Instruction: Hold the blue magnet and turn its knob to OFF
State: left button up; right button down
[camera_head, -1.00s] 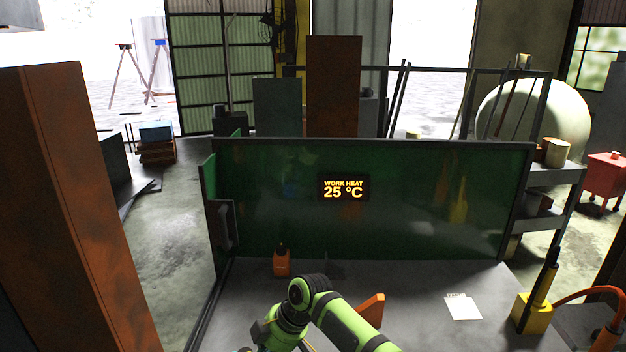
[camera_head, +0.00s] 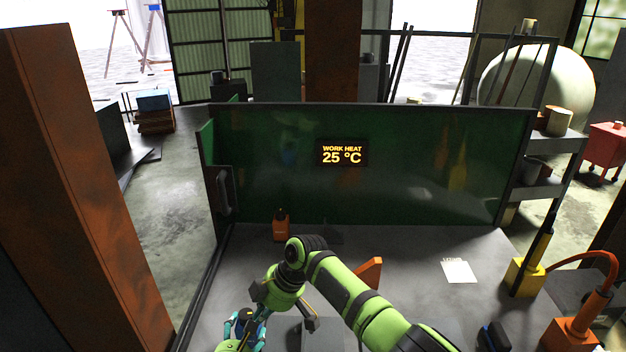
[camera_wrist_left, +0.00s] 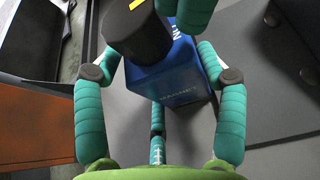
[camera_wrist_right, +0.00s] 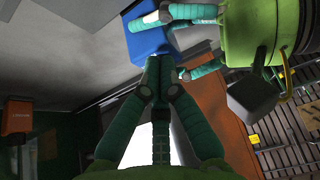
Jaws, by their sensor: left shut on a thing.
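The blue magnet (camera_wrist_left: 178,78) is between the fingers of my left gripper (camera_wrist_left: 158,57), which is shut on its sides. Its black round knob (camera_wrist_left: 140,32) carries a yellow mark at the top edge of the left wrist view. White lettering shows on the blue body, partly cut off. In the right wrist view the magnet (camera_wrist_right: 150,36) has left gripper fingers across it. My right gripper (camera_wrist_right: 160,66) has its fingertips together, close to the magnet. Whether they touch it is unclear, and the knob is hidden there. In the head view both grippers overlap low, left of centre.
The grey worktable (camera_head: 400,265) has clear room right of my arm. An orange bottle (camera_head: 281,225) and a white paper (camera_head: 459,271) stand and lie on it. A green screen (camera_head: 420,165) reading 25 °C closes the back. A yellow holder (camera_head: 524,278) is at right.

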pick_arm(q)
jog(key=shift+s+d+h, duration=0.1)
jog(key=shift+d+h, duration=0.15)
jog(key=shift+h, duration=0.05)
pick_arm(e)
jog(key=shift+a+r, duration=0.3)
jog(key=shift+a, duration=0.05)
pick_arm(q)
jog(key=shift+a, duration=0.15)
pick_arm(e)
jog(key=shift+d+r, duration=0.15)
jog(key=shift+r, duration=1.25)
jog(key=shift+d+r, duration=0.15)
jog(key=shift+r, duration=1.25)
pick_arm(q)
jog(key=o, duration=1.7)
pick_arm(e)
jog(key=shift+d, duration=0.1)
